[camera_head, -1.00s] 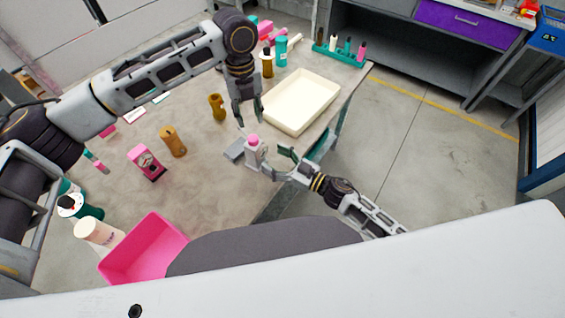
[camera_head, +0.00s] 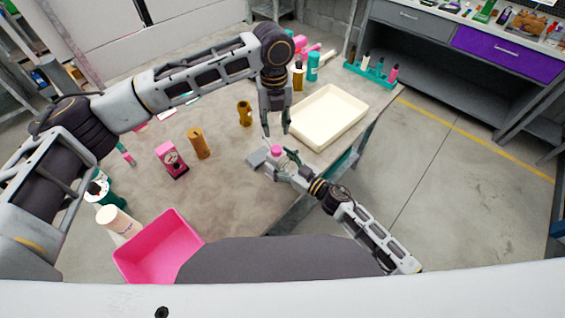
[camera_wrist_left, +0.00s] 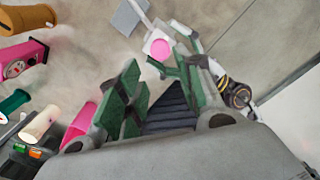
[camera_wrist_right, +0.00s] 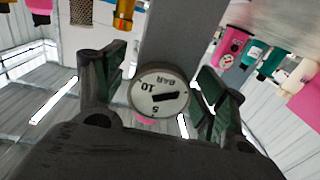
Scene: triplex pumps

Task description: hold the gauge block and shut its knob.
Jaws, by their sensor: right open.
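The pale gauge block (camera_head: 271,163) with a round pink knob (camera_head: 276,150) on top stands near the table's right edge. In the right wrist view its white dial (camera_wrist_right: 160,92), marked BAR, shows upside down between my right fingers. My right gripper (camera_head: 281,166) is open, with its fingers to either side of the block; whether they touch it I cannot tell. My left gripper (camera_head: 277,131) is open and empty, pointing down just above the knob. The left wrist view shows the pink knob (camera_wrist_left: 159,49) beyond its fingers.
A flat grey piece (camera_head: 257,158) lies beside the block. A cream tray (camera_head: 328,116) is behind to the right. A pink gauge (camera_head: 172,160), a brown cylinder (camera_head: 199,144) and a pink bin (camera_head: 160,247) stand to the left. The table between is clear.

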